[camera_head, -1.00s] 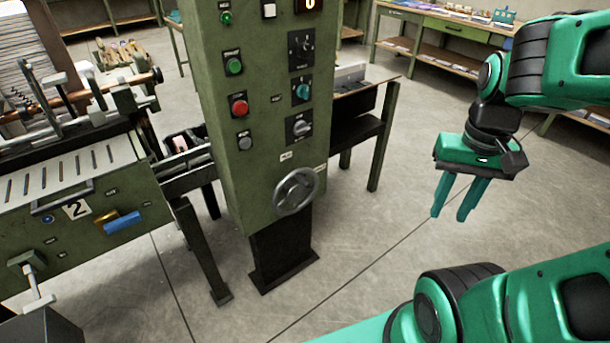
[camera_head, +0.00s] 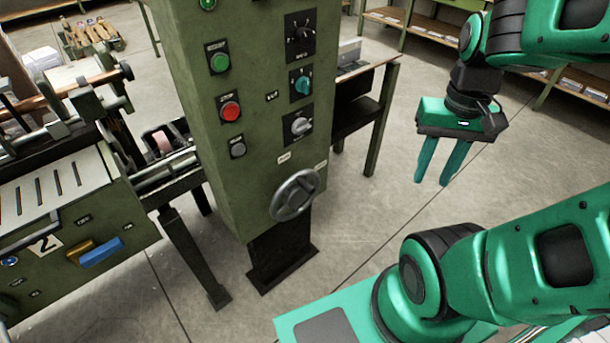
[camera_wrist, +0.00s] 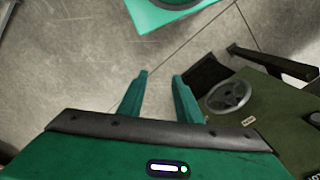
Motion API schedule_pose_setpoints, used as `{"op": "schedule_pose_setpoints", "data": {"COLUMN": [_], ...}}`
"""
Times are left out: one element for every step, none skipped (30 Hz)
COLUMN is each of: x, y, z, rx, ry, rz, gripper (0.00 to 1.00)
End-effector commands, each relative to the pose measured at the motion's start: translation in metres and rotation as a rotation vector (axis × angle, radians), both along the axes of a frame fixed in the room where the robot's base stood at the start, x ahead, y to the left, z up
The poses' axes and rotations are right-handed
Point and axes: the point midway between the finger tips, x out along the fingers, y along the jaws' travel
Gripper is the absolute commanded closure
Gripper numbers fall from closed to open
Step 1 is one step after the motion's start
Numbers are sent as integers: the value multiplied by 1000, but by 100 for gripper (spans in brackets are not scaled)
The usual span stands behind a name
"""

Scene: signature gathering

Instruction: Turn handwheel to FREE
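The grey metal handwheel (camera_head: 295,195) is mounted low on the front of the green control column (camera_head: 240,170). Small pale labels sit just above it, too small to read. In the wrist view the handwheel (camera_wrist: 229,96) shows to the right of the fingers. My gripper (camera_head: 438,182) hangs in the air to the right of the handwheel, fingers pointing down, clear of it. The two teal fingers (camera_wrist: 160,75) are apart with nothing between them.
Buttons and knobs, including a red button (camera_head: 230,111) and a teal knob (camera_head: 302,85), sit above the wheel. A green machine (camera_head: 75,230) adjoins on the left, and a side table (camera_head: 385,110) stands behind. Open concrete floor (camera_head: 380,205) lies to the right.

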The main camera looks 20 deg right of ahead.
Motion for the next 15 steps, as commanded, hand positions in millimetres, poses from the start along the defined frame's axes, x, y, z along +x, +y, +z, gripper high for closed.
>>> {"op": "schedule_pose_setpoints", "data": {"x": [0, 0, 0, 0, 0, -8, -8, -5, 1, 7, 15, 27, 37, 48, 64], "y": [0, 0, 0, 0, 0, 1, 1, 1, 2, 3, 3, 4, 6, 9, 14], "z": [0, 0, 0, 0, 0, 4, 5, 5, 6, 5, 5, 4, 3, 1, -1], "rx": [0, 0, 0, 0, 0, 0, -2, -3, -6, -7, -9, -11, -11, -12, -10], "ry": [0, 0, 0, 0, 0, -10, -13, -13, -11, -8, -6, -3, -1, 0, 2], "rz": [0, 0, 0, 0, 1, 8, 13, 23, 41, 61, 84, 120, 151, 186, 236], "gripper": [69, 69, 69, 63, 63, 63, 63, 63, 63, 63, 63, 63, 63, 63, 63]}}
